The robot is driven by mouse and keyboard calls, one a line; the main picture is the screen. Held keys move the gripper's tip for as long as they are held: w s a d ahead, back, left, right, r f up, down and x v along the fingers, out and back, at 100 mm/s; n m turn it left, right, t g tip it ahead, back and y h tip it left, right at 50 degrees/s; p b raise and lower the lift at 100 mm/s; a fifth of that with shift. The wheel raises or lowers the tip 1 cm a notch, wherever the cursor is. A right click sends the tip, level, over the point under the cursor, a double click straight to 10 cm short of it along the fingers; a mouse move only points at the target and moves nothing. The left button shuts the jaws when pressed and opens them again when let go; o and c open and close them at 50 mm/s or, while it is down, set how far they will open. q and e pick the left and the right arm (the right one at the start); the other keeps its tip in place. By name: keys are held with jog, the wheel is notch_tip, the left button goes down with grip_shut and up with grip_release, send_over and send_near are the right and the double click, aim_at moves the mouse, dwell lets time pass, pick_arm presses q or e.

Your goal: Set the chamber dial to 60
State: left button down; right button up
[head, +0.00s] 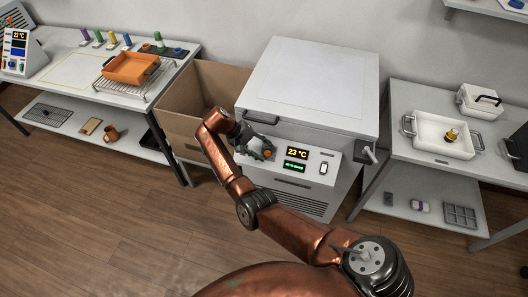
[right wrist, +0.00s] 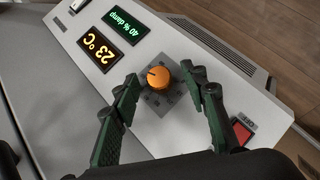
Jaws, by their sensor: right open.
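The white chamber (head: 310,85) stands in the middle of the head view with its lid shut. Its front panel has an orange dial (right wrist: 158,77) on a grey square plate; it also shows small in the head view (head: 268,153). The temperature display (right wrist: 97,46) reads 23 °C, and the green one (right wrist: 125,19) reads 40 % damp. My right gripper (right wrist: 165,80) is open, with its fingers on either side of the dial and visible gaps between. Nothing is held. My left gripper is not in view.
A red switch (right wrist: 242,131) sits on the panel near one finger. A cardboard box (head: 185,105) stands left of the chamber. The left table holds an orange tray (head: 128,70) on a rack; the right table holds a white tray (head: 440,148). The floor in front is clear.

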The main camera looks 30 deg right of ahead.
jog(key=v, duration=1.2)
dwell(1.8)
